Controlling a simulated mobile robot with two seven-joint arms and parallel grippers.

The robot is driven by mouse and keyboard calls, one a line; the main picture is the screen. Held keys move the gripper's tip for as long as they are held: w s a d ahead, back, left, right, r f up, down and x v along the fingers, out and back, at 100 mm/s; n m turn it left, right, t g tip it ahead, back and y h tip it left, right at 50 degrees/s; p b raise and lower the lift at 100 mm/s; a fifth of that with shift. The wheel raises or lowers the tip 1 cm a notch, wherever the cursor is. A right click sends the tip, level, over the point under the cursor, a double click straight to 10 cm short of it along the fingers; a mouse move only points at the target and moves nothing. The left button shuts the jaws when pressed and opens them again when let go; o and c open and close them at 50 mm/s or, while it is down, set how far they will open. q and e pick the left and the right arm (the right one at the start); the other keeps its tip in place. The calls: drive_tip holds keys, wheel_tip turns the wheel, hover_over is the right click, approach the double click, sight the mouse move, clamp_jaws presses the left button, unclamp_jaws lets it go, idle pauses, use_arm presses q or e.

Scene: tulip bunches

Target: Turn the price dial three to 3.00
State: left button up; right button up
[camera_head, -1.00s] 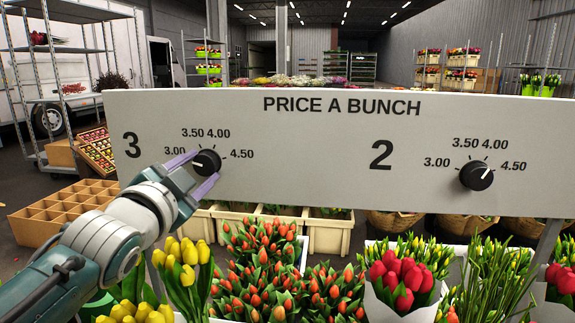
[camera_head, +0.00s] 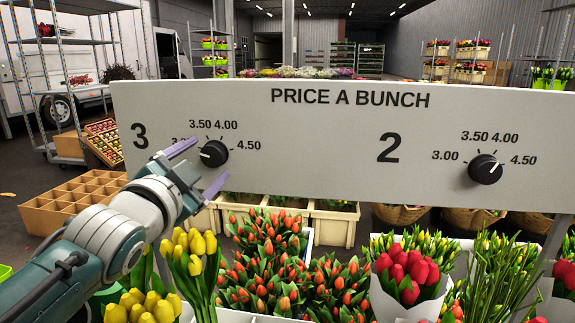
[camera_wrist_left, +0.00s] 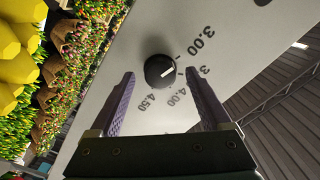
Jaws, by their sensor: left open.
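Price dial three (camera_head: 214,153) is a round black knob with a white mark, at the left of the grey price board (camera_head: 310,180). My left gripper (camera_head: 211,158) is open with purple fingers, one above and one below the dial as seen from the head, and part of the 3.00 label is hidden behind a finger. In the left wrist view the dial (camera_wrist_left: 160,71) shows between the spread fingertips, apart from both. My right gripper is not in view.
Dial two (camera_head: 485,169) is on the same board, its mark toward 4.50. Yellow tulips (camera_head: 190,250), orange tulips (camera_head: 270,250) and red tulips (camera_head: 408,272) stand below the board. A cardboard crate (camera_head: 50,218) lies at the left.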

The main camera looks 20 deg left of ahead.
use_arm(q)
drive_tip(key=p+v, duration=0.1)
drive_tip(key=v, duration=0.8)
drive_tip(key=shift+s, duration=0.1)
drive_tip(key=s+d+r+n+g+h+p, duration=0.25)
drive_tip(key=s+d+g+p, duration=0.2)
drive_tip(key=s+p, duration=0.3)
drive_tip(key=s+d+r+n+g+h+p, duration=0.1)
drive_tip(key=s+d+r+g+p, duration=0.25)
drive_tip(key=s+g+p, duration=0.35)
drive_tip(key=s+d+r+n+g+h+p, duration=0.1)
drive_tip(key=s+d+r+g+p, duration=0.25)
drive_tip(key=s+p, duration=0.35)
wheel_tip(320, 180, up, 35)
drive_tip(key=s+t+p, duration=0.1)
drive_tip(key=p, duration=3.3)
drive_tip(key=shift+a+r, duration=0.1)
drive_tip(key=shift+r, duration=0.05)
